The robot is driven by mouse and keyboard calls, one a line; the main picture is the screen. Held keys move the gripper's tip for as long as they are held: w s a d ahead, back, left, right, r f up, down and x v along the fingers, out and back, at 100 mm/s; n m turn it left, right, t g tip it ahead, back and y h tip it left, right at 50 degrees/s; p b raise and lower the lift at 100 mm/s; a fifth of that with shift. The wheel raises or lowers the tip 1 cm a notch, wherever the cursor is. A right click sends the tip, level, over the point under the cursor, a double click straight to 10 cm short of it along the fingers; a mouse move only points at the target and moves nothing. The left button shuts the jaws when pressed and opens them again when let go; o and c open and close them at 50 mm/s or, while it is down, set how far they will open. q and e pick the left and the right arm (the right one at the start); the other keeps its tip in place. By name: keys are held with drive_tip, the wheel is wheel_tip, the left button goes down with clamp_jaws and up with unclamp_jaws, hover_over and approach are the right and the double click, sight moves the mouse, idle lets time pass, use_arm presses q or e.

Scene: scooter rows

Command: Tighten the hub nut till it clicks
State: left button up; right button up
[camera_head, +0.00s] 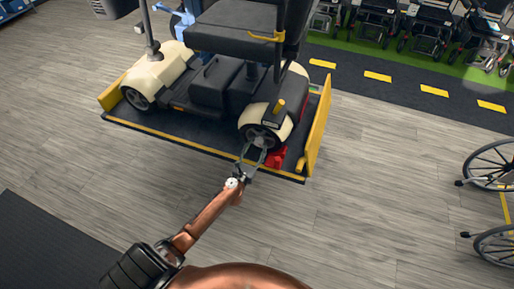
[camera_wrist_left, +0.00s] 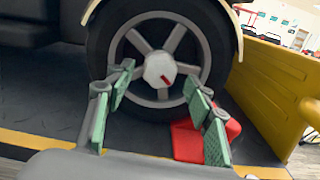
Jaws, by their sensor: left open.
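A cream mobility scooter (camera_head: 155,73) stands on a low platform. Its near wheel (camera_head: 261,137) has a silver spoked rim, and the light hub nut (camera_wrist_left: 160,69) with a red mark sits at the wheel's centre in the left wrist view. My left gripper (camera_head: 253,146) is in front of this wheel. In the left wrist view the open left gripper (camera_wrist_left: 160,94) has its green-padded fingers spread to both sides and below the nut, with nothing between them. I cannot tell how far the fingertips are from the wheel. My right gripper is not in view.
The dark platform (camera_head: 170,132) has yellow edges and a raised yellow side plate (camera_head: 318,127) right of the wheel. A red block (camera_wrist_left: 188,142) lies beside the tyre. A wheelchair (camera_head: 492,165) stands at the right.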

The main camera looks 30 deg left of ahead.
use_arm(q)
drive_tip(key=shift+w+a, duration=0.15)
drive_tip(key=shift+w, duration=0.3)
drive_tip(key=shift+c, duration=0.3)
drive_tip(key=c, duration=1.1)
